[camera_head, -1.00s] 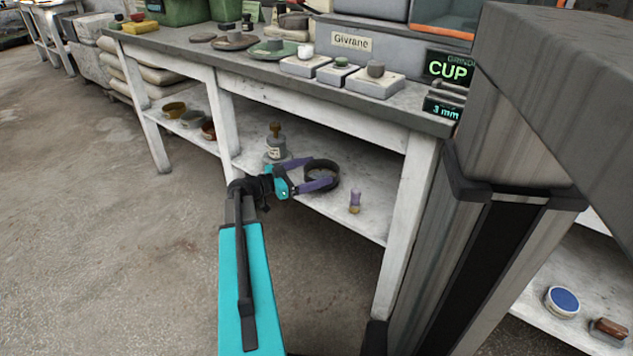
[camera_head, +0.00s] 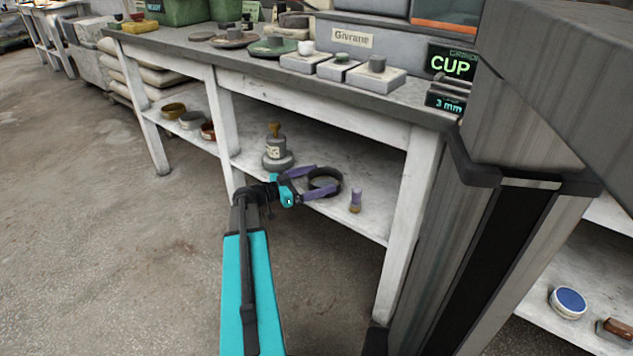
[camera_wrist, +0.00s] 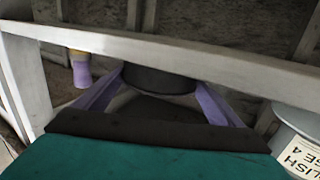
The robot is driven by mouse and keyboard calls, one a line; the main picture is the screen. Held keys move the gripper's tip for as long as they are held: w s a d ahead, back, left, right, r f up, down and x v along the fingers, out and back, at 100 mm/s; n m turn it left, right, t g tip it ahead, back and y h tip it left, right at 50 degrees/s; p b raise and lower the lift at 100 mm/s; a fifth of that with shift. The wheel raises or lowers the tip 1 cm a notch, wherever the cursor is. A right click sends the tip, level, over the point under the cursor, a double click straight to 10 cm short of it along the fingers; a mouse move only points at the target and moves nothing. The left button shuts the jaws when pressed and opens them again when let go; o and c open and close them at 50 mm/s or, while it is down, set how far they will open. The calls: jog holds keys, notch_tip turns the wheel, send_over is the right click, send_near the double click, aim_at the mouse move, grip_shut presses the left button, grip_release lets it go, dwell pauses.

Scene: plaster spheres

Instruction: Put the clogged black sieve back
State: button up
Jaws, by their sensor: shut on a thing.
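The black sieve (camera_head: 326,181), a round dark ring, is at the lower shelf of the workbench, between the purple fingers of my gripper (camera_head: 319,179). My gripper is shut on it, one finger on each side. In the wrist view the sieve's dark side wall (camera_wrist: 158,80) shows between the two fingers (camera_wrist: 155,98). I cannot tell whether the sieve touches the shelf or hangs just above it. Its mesh and any clog are too small to make out.
On the lower shelf (camera_head: 375,225), a grey labelled bottle (camera_head: 277,152) stands left of the sieve and a small purple-topped item (camera_head: 355,200) stands right. The bench leg (camera_head: 406,195) is farther right. Several bowls sit at the shelf's left. Bare shelf lies behind.

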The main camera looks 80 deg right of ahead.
jog(key=o, duration=0.9)
jog(key=shift+o, duration=0.2)
jog(key=shift+r+p, duration=0.2)
jog(key=shift+p, duration=0.15)
jog(key=p+v, duration=0.3)
jog(key=v, duration=0.9)
jog(key=shift+f, duration=0.15)
